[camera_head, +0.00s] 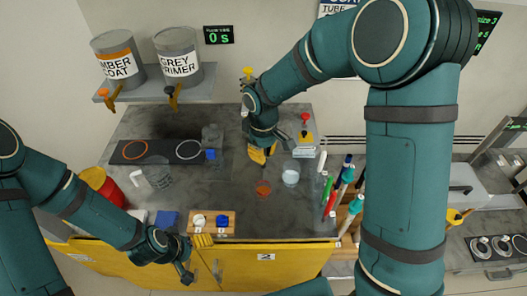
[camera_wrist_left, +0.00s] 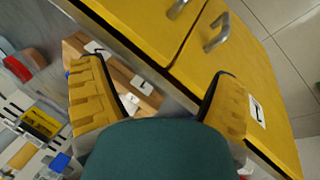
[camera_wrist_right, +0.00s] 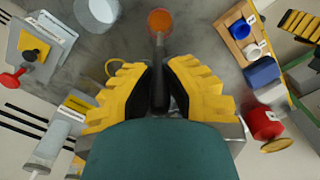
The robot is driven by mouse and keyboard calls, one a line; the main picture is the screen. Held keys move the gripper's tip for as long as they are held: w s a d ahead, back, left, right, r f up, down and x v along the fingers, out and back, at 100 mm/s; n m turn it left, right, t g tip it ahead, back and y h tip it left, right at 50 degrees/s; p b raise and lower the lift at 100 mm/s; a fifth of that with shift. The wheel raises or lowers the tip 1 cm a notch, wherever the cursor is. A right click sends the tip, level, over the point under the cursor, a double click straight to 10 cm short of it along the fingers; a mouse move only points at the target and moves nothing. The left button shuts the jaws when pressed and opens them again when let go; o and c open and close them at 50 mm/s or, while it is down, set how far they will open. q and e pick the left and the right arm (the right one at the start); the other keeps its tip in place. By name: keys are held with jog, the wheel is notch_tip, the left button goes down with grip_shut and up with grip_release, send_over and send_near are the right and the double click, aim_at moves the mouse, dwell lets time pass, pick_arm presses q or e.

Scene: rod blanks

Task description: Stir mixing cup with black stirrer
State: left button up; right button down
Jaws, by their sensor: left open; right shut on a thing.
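My right gripper (camera_head: 262,155) is shut on a black stirrer (camera_wrist_right: 159,90), held between its yellow fingers (camera_wrist_right: 158,100) over the bench. A small cup with orange contents (camera_head: 263,188), which looks like the mixing cup, stands on the bench just in front of that gripper. In the right wrist view the stirrer's thin far end overlaps the cup (camera_wrist_right: 160,20); I cannot tell whether it is inside. My left gripper (camera_head: 196,258) is open and empty, low by the bench's front edge. Its spread yellow fingers show in the left wrist view (camera_wrist_left: 158,105).
A clear beaker with pale contents (camera_head: 290,178) stands right of the cup. A wooden block with white and blue caps (camera_head: 211,222) is at the front edge. Colored tubes (camera_head: 340,190) stand at right, a red can (camera_head: 103,184) at left.

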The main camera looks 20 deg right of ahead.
aim_at(263, 168)
jog(key=shift+f+b, duration=1.1)
jog(key=shift+f, duration=0.6)
pick_arm(q)
notch_tip(263, 168, down, 6)
jog(key=s+b, duration=0.1)
jog(key=b, duration=0.2)
jog(key=shift+s+d+f+g+b, duration=0.15)
jog(key=shift+s+d+g+b, duration=0.05)
jog(key=shift+s+g+b, duration=0.15)
pick_arm(e)
jog(key=shift+f, duration=2.65)
jog(key=shift+a, duration=0.1)
